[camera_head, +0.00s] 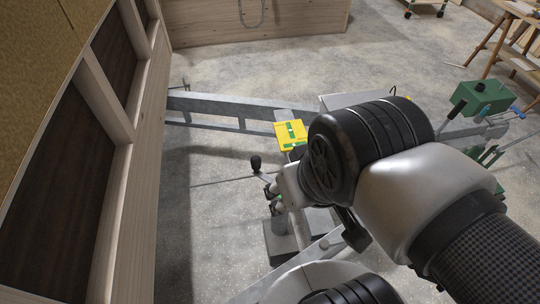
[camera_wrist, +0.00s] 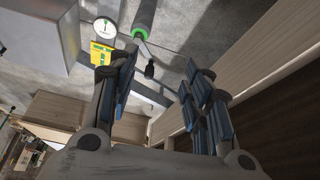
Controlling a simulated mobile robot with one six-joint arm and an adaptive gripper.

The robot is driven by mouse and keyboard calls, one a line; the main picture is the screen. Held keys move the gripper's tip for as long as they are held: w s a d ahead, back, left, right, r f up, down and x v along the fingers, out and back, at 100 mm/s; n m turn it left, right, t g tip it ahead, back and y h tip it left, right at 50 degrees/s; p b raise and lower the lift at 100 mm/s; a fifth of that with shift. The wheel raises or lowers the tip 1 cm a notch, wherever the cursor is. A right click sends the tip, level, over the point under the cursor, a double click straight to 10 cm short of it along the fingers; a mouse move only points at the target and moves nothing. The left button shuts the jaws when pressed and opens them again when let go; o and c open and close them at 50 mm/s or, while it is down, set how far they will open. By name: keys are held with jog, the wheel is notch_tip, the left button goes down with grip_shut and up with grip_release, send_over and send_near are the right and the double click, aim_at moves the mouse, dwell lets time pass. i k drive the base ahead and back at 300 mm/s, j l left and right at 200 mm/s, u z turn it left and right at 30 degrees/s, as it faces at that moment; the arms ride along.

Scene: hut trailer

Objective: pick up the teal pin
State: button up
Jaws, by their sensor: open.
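I cannot make out the teal pin for certain in either view. A yellow block with green markings (camera_head: 290,133) sits by the grey trailer frame (camera_head: 215,106), and it also shows at upper left in the wrist view (camera_wrist: 101,54). Beside it in the wrist view is a white disc (camera_wrist: 104,27) with a small dark green mark, too small to identify. In the head view my arm hides much of the trailer frame, and the gripper is hard to make out.
A black-knobbed handle (camera_head: 256,163) stands up near my wrist; the knob shows beyond my fingers in the wrist view (camera_wrist: 150,69). A grey tube with a green ring (camera_wrist: 140,32) is close by. A wooden-framed wall (camera_head: 135,180) runs along the left. A green box (camera_head: 482,98) is at right.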

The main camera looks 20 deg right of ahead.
aim_at(484, 112)
jog(key=l+z, duration=0.1)
jog(key=z, duration=1.4)
jog(key=i+l+z, duration=0.1)
jog(key=i+l, duration=0.15)
jog(key=l, duration=0.25)
jog(key=i+l+z, duration=0.1)
jog(key=i+l, duration=0.2)
jog(key=l, duration=0.2)
jog(key=i+l+z, duration=0.1)
jog(key=i+l, duration=0.2)
jog(key=l, duration=0.15)
jog(key=u, duration=0.4)
jog(key=i+l+u, duration=0.6)
jog(key=l+u, duration=0.15)
jog(key=i+l+u, duration=0.1)
jog(key=l+u, duration=0.2)
jog(key=i+l+u, duration=0.1)
jog(key=l+u, duration=0.15)
jog(key=l, duration=0.2)
jog(key=i+l+u, duration=0.1)
jog(key=l+u, duration=0.15)
jog(key=i+l, duration=0.1)
jog(key=l, duration=0.7)
